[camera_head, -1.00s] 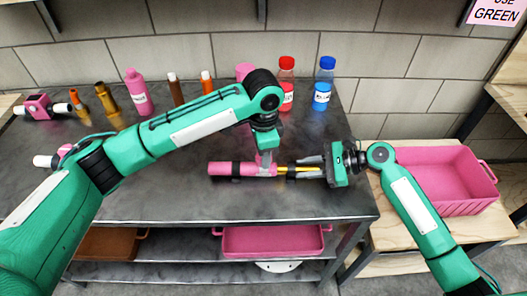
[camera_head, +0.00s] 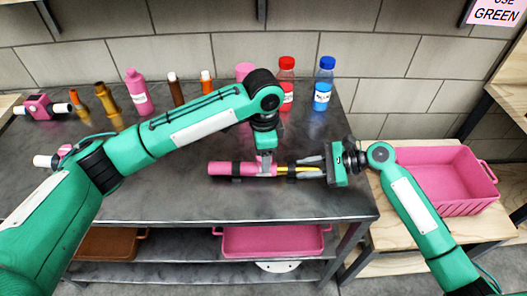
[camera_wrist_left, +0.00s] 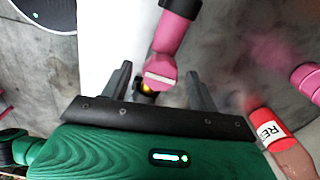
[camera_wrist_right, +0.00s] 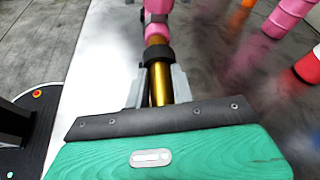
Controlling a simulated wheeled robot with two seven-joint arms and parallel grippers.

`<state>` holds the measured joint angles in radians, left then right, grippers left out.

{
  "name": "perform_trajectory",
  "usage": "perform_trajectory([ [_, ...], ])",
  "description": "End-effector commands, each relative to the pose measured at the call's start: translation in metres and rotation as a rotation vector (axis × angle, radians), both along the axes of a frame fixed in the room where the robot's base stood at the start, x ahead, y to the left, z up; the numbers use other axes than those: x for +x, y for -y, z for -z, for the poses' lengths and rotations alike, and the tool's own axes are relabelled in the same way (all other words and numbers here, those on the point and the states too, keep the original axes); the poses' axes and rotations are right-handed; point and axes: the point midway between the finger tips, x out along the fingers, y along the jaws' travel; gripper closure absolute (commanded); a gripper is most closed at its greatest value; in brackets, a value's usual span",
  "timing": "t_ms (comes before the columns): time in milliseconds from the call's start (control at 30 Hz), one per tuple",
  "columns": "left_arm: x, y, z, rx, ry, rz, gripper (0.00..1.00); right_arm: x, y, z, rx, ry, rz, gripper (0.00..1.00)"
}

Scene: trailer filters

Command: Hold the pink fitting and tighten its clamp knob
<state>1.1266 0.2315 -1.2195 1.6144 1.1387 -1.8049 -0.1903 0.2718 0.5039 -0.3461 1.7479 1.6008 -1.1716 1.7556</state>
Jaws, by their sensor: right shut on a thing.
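The pink fitting (camera_head: 230,169) lies lengthwise near the front middle of the dark table, with a black band around it. It also shows in the left wrist view (camera_wrist_left: 171,36). My left gripper (camera_head: 265,166) reaches down from above at its right end. In the left wrist view its fingers stand apart on both sides of the pink end, with visible gaps. My right gripper (camera_head: 305,170) comes in from the right, shut around the gold rod with a black collar (camera_wrist_right: 155,55) at the fitting's right end. I cannot tell which part is the clamp knob.
Red-capped (camera_head: 286,85) and blue-capped (camera_head: 326,85) bottles stand at the back right. A pink bottle (camera_head: 138,92) and several brown and gold parts stand at the back left. A pink bin (camera_head: 470,208) is at the right.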

Motion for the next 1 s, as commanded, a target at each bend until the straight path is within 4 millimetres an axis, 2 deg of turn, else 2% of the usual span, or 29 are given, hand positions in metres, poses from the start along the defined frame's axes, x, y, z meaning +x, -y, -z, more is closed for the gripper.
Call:
perform_trajectory([
  [167,0.0,0.0,-0.001,0.0,0.001,-0.001,0.39,0.0,0.0,-0.001,0.001,0.0,0.0,1.0],
  [267,0.001,0.0,-0.009,-0.001,0.001,-0.001,0.39,0.0,0.0,-0.001,0.001,0.001,-0.001,1.0],
  [367,0.001,0.0,-0.024,-0.002,0.003,-0.001,0.39,0.0,0.0,-0.001,0.001,0.001,-0.001,1.0],
  [700,0.0,0.0,-0.094,-0.001,0.002,0.0,0.39,0.0,0.0,-0.001,0.002,0.001,-0.001,1.0],
  [800,0.001,0.0,-0.108,-0.001,0.001,-0.001,0.39,0.0,0.0,-0.001,0.002,0.001,-0.001,1.0],
  [1000,0.0,0.0,-0.12,0.0,0.0,0.0,0.39,0.0,0.0,-0.001,0.002,0.001,0.0,1.0],
])
